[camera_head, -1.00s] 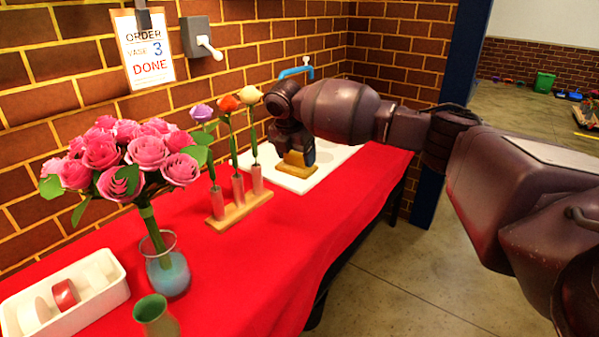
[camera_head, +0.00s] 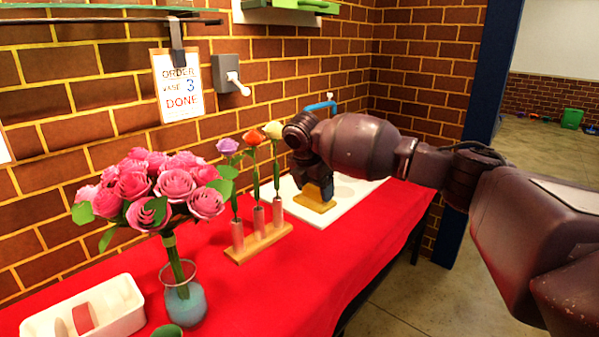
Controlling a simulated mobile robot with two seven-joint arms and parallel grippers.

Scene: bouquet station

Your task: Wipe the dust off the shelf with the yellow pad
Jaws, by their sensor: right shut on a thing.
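My right gripper (camera_head: 316,186) is shut on the yellow pad (camera_head: 316,201). The pad is low, at the white board or tray (camera_head: 350,191) at the far end of the red table; I cannot tell whether it touches it. A thin shelf (camera_head: 90,19) runs along the wall at the upper left. A pale ledge with a green thing on it (camera_head: 300,6) is at the top middle, cut off by the picture's edge. I cannot make out dust on either. My left gripper is not in view.
A vase of pink roses (camera_head: 183,300) stands at the front left beside a white bin (camera_head: 115,312). A wooden stand (camera_head: 258,243) with three flowers stands between the vase and my right gripper. An order sheet (camera_head: 178,88) and a grey switch box (camera_head: 226,73) are on the brick wall.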

